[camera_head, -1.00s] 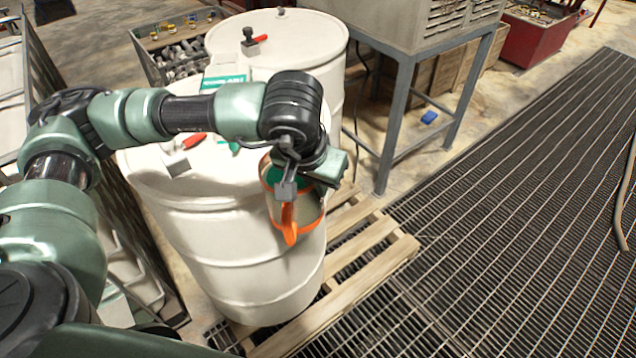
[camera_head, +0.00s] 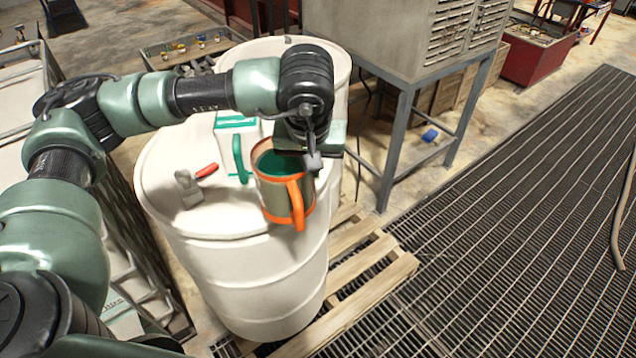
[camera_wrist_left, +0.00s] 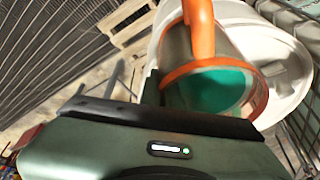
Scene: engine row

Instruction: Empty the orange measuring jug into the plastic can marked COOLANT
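The orange measuring jug (camera_head: 287,190) has a see-through body, an orange rim and handle, and green liquid inside. My left gripper (camera_head: 310,152) is shut on it at the rim side away from the can and holds it over the front right part of the drum top. The jug and its green liquid also show in the wrist view (camera_wrist_left: 212,90), beyond the dark gripper edge (camera_wrist_left: 150,118). A white can with green trim and a green handle (camera_head: 228,138) stands on the drum just left of the jug. Its marking is not readable, and my arm hides part of it. My right gripper is out of view.
A grey block with a red-handled tool (camera_head: 190,187) is on the near white drum (camera_head: 250,265), left of the can. A second white drum (camera_head: 335,75) stands behind. A grey metal stand (camera_head: 405,130) is to the right. Open floor grating lies further right.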

